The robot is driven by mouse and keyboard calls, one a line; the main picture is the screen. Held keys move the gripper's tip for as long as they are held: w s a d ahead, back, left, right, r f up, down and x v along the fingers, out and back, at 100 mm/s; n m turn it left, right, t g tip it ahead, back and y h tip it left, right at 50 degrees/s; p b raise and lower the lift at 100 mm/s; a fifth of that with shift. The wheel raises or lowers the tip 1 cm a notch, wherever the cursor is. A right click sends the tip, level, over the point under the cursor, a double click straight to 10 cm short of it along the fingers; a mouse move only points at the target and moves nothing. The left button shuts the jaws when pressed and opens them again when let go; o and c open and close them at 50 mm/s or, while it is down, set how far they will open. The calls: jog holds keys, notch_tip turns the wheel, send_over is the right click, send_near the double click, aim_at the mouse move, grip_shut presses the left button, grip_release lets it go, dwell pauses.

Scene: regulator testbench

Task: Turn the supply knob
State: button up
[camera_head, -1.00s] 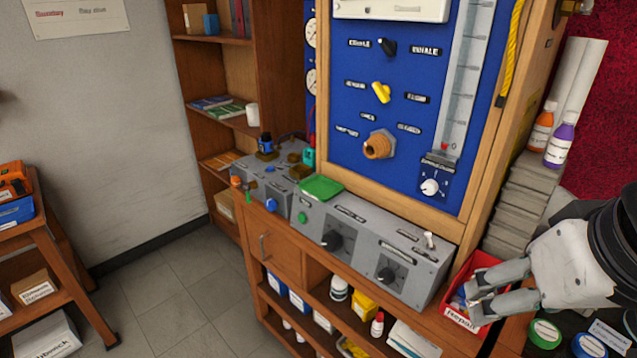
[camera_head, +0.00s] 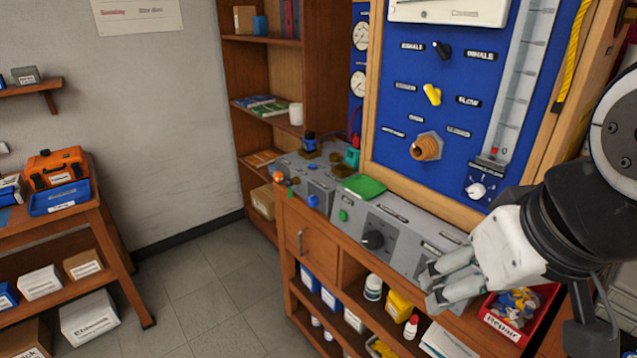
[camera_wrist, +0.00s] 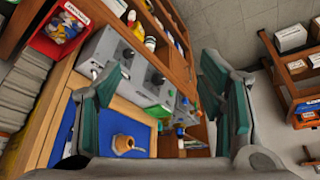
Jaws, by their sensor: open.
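I cannot read which knob is the supply one. In the head view, a black knob (camera_head: 373,240) sits on the sloped grey bench unit (camera_head: 408,243). My gripper (camera_head: 430,284) is open and empty in front of the unit's right part, covering the second black knob there. The wrist view shows both black knobs, one (camera_wrist: 128,53) and another (camera_wrist: 157,79), between my spread fingers (camera_wrist: 160,80). The blue panel carries a black selector (camera_head: 441,49), a yellow knob (camera_head: 432,95) tilted on its mount, and a white dial (camera_head: 477,190) low at right. I see no contact with a knob.
A red bin (camera_head: 510,335) of small parts stands right of my gripper. A brass fitting (camera_head: 426,147) sticks out of the panel. A green pad (camera_head: 364,187) lies on the unit. Shelves with bottles and boxes are below. The floor (camera_head: 210,290) at left is clear.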

jog(key=n+t+h+b, duration=0.2)
jog(key=n+t+h, duration=0.3)
jog(key=n+h, duration=1.45)
send_near(368, 244)
jog(key=w+d+r+n+y, duration=0.1)
jog(key=d, duration=0.2)
jog(key=w+d+r+n+y+p, duration=0.1)
jog(key=w+d+n+y, duration=0.1)
jog(key=w+d+r+n+y, duration=0.1)
jog(key=d, duration=0.2)
jog(key=shift+w+d+r+y, duration=0.2)
jog(key=shift+d+r+y, duration=0.05)
jog(key=shift+d+r, duration=0.1)
jog(key=c, duration=1.2)
